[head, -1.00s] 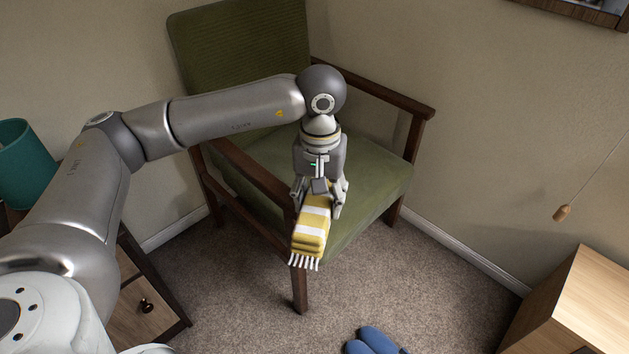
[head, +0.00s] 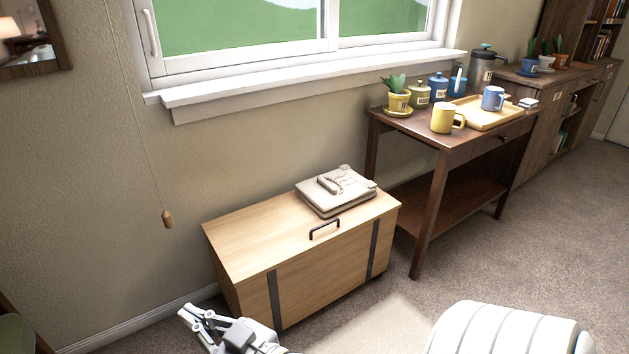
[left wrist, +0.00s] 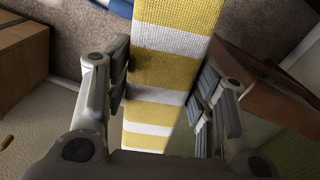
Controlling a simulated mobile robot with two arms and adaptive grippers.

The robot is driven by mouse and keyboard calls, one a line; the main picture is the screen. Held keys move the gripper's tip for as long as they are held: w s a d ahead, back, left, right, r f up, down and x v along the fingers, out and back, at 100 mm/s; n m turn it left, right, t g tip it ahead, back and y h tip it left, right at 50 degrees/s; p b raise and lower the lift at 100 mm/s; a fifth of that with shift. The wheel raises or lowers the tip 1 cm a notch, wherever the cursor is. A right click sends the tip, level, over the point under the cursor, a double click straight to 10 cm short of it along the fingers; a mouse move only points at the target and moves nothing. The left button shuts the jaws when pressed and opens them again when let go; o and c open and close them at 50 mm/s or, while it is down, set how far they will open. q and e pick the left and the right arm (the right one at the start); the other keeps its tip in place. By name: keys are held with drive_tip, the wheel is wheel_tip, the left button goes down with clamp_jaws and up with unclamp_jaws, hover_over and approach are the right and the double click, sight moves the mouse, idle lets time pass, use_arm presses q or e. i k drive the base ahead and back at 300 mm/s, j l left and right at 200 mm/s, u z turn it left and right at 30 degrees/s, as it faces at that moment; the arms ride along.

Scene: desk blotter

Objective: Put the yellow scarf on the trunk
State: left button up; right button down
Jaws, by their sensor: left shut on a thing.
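The trunk (head: 255,237) is a light wood chest with dark straps and a dark handle. It stands against the wall under the window in the head view, lid shut. The yellow scarf (left wrist: 178,14), striped with white, shows in the left wrist view. My left gripper (left wrist: 167,92) is shut on it, with a finger at each side. The scarf and left gripper are outside the head view. My right gripper (head: 187,314) is at the bottom of the head view, in front of the trunk and to its left; its finger gap is unclear.
A dark side table (head: 455,150) with mugs, a tray and pots stands to the right. A pull cord (head: 167,218) hangs left of the trunk.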

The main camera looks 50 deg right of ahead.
sight(265, 229)
drive_tip(key=l+z, duration=0.1)
drive_tip(key=z, duration=0.35)
drive_tip(key=i+l+z, duration=0.1)
drive_tip(key=z, duration=0.85)
drive_tip(key=i+l, duration=0.25)
drive_tip(key=i, duration=0.15)
drive_tip(key=i+l, duration=0.25)
drive_tip(key=i+l+z, duration=0.1)
drive_tip(key=i, duration=0.4)
drive_tip(key=l, duration=0.1)
